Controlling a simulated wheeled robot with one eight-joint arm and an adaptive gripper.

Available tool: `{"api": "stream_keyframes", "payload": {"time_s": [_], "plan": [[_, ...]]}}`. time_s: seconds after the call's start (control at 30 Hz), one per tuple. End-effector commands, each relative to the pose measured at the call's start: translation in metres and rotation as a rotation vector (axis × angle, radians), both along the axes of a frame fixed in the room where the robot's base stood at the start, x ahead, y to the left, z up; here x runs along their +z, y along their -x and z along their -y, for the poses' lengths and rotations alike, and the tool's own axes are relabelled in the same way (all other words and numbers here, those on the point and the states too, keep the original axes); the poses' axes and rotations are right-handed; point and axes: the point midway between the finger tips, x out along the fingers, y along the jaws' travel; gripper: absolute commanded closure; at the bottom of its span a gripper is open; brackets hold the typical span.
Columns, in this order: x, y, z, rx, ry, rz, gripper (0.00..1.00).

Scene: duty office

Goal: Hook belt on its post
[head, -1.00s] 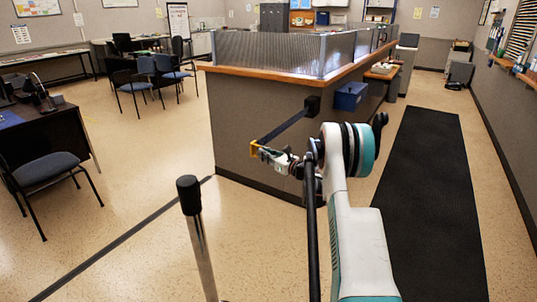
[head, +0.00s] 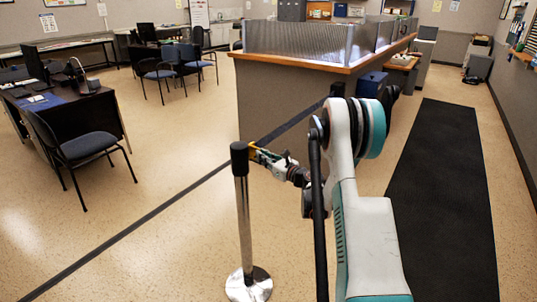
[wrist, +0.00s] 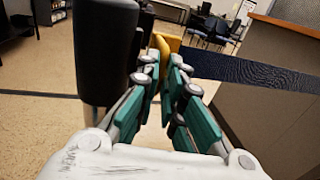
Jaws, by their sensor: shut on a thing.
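The post (head: 244,225) is a chrome pole with a black cylindrical head and a round base, standing upright on the floor. The belt (head: 290,128) is a dark strap stretched from the counter to my gripper, with a yellow end piece (head: 252,152). My gripper (head: 260,155) is shut on that yellow end, just right of the post's head. In the wrist view, the yellow end (wrist: 166,46) sits between the green-padded fingers and the belt (wrist: 240,72) runs right. The black post head (wrist: 105,50) is close on the left; I cannot tell whether anything touches it.
The grey counter (head: 285,100) with a wooden top stands behind the belt. A dark stripe (head: 130,235) crosses the floor. A desk (head: 75,105) and a blue chair (head: 85,148) stand at left. A black mat (head: 440,210) lies at right. Floor left of the post is open.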

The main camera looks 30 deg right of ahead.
Motion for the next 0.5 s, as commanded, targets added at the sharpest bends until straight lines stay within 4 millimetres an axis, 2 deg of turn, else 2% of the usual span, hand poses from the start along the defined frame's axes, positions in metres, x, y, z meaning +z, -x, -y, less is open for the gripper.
{"api": "stream_keyframes", "payload": {"time_s": [0.2,0.5], "plan": [[0.0,0.005,-0.01,-0.002,-0.001,0.0,1.0],[-0.001,0.006,-0.014,0.002,-0.001,0.0,1.0]]}}
